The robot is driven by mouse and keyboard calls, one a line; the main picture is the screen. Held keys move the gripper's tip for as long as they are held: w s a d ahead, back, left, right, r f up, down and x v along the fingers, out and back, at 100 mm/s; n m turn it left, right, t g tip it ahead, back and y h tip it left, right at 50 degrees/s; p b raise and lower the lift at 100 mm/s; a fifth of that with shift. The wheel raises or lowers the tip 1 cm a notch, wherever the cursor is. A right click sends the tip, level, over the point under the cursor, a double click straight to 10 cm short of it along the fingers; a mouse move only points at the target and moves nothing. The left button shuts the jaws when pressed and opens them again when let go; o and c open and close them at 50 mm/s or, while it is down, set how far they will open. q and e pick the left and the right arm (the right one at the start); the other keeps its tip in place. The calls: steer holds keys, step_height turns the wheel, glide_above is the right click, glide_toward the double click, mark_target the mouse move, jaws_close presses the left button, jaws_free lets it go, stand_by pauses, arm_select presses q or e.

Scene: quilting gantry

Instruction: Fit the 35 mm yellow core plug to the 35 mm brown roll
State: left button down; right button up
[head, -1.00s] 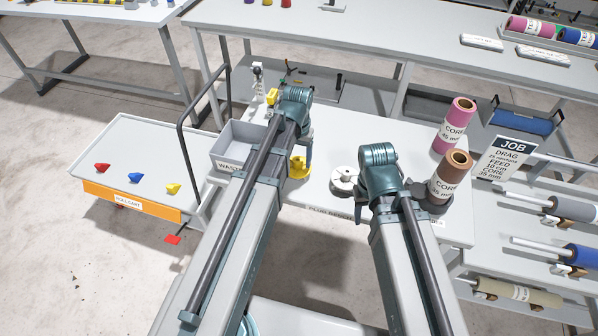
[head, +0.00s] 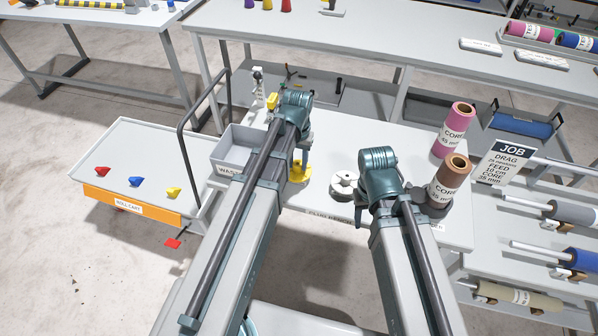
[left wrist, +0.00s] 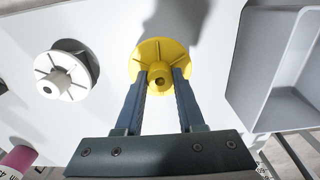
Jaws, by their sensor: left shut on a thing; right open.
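The yellow core plug (head: 299,174) stands on the white table, its round flange down. My left gripper (head: 302,160) reaches down to it. In the left wrist view my left gripper's fingers (left wrist: 161,82) are shut on the hub of the yellow plug (left wrist: 149,52), with the flange spread beyond the fingertips. The brown roll (head: 451,178) stands upright at the table's right side, its open core end up and its foot in a dark round holder (head: 431,207). My right gripper (head: 361,214) is mostly hidden by its own wrist, near the table's front edge.
A white plug (head: 343,185) stands between my arms, also in the left wrist view (left wrist: 58,80). A grey waste bin (head: 238,150) stands left of the yellow plug. A pink roll (head: 455,130) stands behind the brown one. A job sign (head: 508,161) is at the right.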

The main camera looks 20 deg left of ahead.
arm_select(q)
steer(key=shift+r+p, duration=1.85)
steer(key=shift+r, duration=0.15)
steer(key=shift+r, duration=0.1)
